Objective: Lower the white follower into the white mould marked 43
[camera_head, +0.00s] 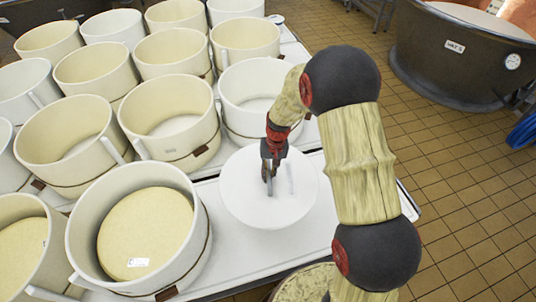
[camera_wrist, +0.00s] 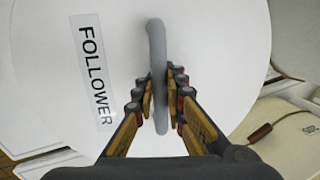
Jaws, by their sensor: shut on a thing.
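The white follower (camera_head: 240,197) is a round flat disc with a raised grey bar handle (camera_wrist: 158,75). The word FOLLOWER shows on its label in the wrist view (camera_wrist: 95,75). My gripper (camera_head: 269,176) is shut on the handle, its fingers (camera_wrist: 161,95) on either side of the bar. The follower is over the right side of the white table; how high it is I cannot tell. A white mould (camera_head: 240,118) stands just behind it, partly hidden by my arm. I cannot read the number 43 on any mould.
Several cream and white moulds crowd the table (camera_head: 235,262) left of and behind the follower. A large cream mould (camera_head: 190,262) at the front left holds a yellow disc. A dark vat (camera_head: 440,60) stands at the back right.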

